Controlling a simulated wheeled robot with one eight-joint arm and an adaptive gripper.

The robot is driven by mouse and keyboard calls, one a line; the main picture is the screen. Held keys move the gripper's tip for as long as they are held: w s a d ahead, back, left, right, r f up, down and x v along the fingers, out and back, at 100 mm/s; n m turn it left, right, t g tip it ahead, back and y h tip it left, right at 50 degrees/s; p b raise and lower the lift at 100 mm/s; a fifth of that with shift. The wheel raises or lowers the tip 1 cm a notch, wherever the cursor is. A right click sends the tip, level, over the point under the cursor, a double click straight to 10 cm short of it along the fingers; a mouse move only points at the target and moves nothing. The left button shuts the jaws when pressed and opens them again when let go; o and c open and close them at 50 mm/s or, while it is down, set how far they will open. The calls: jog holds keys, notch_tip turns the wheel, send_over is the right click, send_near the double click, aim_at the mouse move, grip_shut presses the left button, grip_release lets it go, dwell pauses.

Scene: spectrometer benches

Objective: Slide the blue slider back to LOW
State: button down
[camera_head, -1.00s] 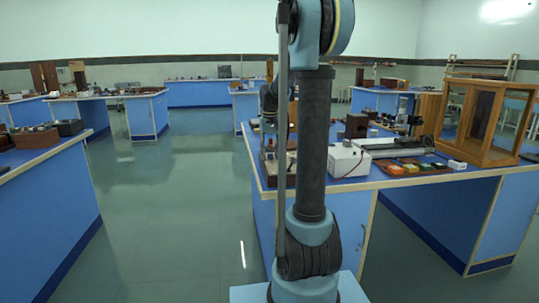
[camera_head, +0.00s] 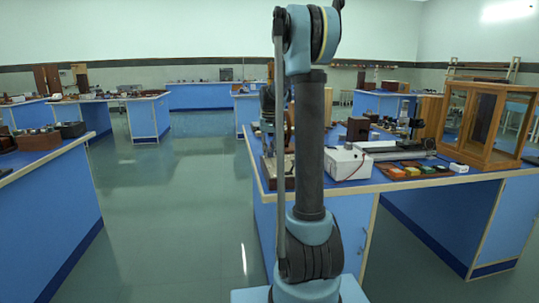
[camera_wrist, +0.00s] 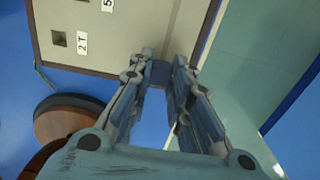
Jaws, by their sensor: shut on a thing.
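In the wrist view, my gripper (camera_wrist: 164,60) reaches over the edge of a pale grey panel (camera_wrist: 115,37) with a wooden frame. A small dark blue piece (camera_wrist: 160,74), which looks like the blue slider, sits between the fingertips, and the gripper is shut on it. The panel bears labels, "2 T" (camera_wrist: 82,43) and one with a 5, beside small dark square holes. I see no LOW mark, and the slider's track is hidden by the fingers. In the head view, my arm hides most of the panel and the gripper.
A round brown wooden object (camera_wrist: 66,120) lies close beside the panel on the blue bench top. Pale green floor (camera_wrist: 250,40) shows past the bench edge. In the head view, a white box (camera_head: 347,163) stands right of my arm, with a wooden glass case (camera_head: 484,122) farther right.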

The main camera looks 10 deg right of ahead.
jog(key=shift+w+r, duration=0.1)
jog(key=shift+w, duration=0.15)
jog(key=c, duration=1.5)
grip_release()
notch_tip(320, 180, up, 12)
jog(key=shift+f, duration=0.1)
